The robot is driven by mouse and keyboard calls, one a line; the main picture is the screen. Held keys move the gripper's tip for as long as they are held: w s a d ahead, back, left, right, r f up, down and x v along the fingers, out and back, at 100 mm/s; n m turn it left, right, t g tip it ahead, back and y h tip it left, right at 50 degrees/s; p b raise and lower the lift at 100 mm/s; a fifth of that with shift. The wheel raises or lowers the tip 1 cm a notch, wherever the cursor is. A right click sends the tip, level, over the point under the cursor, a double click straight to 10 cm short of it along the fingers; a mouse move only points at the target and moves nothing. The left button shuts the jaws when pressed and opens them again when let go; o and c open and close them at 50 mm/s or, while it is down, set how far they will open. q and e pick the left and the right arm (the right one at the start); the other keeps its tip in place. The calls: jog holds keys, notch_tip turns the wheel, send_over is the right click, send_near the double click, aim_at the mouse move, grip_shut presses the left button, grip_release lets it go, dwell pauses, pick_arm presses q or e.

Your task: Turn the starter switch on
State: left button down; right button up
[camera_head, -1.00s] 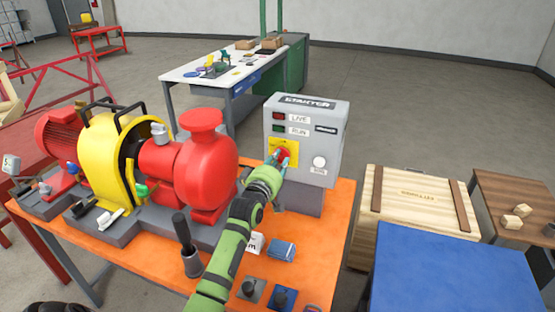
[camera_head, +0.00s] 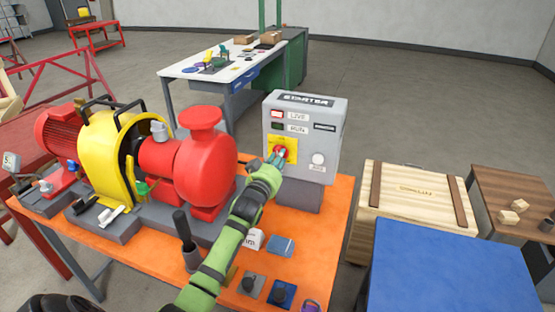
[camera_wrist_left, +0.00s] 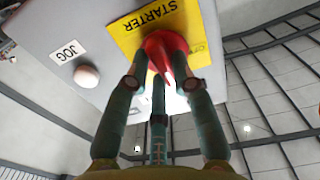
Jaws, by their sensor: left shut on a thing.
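The grey starter box (camera_head: 335,145) stands at the back right of the orange table. Its red switch knob (camera_head: 281,150) sits on a yellow plate (camera_head: 291,142). In the left wrist view the red knob (camera_wrist_left: 163,48) is in front of the yellow plate (camera_wrist_left: 130,38) marked STARTER. My left gripper (camera_head: 278,160) is at the knob, its fingers (camera_wrist_left: 163,82) shut around it. The fingers hide part of the knob. The LIVE lamp (camera_head: 278,114) looks bright red; the RUN lamp (camera_head: 278,126) looks dark. My right gripper is not in view.
A white JOG button (camera_head: 318,160) is on the box, right of the knob. The red pump (camera_head: 205,165) and yellow guard (camera_head: 103,155) stand left of my arm. A black-handled lever (camera_head: 182,230) is close to my forearm. A wooden crate (camera_head: 415,228) stands right of the table.

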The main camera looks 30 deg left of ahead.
pick_arm(q)
jog(key=shift+m, duration=0.5)
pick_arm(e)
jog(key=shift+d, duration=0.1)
pick_arm(q)
jog(key=c, duration=1)
grip_release()
jog(key=shift+c, duration=0.2)
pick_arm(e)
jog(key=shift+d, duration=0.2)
pick_arm(q)
jog(key=v, duration=1.2)
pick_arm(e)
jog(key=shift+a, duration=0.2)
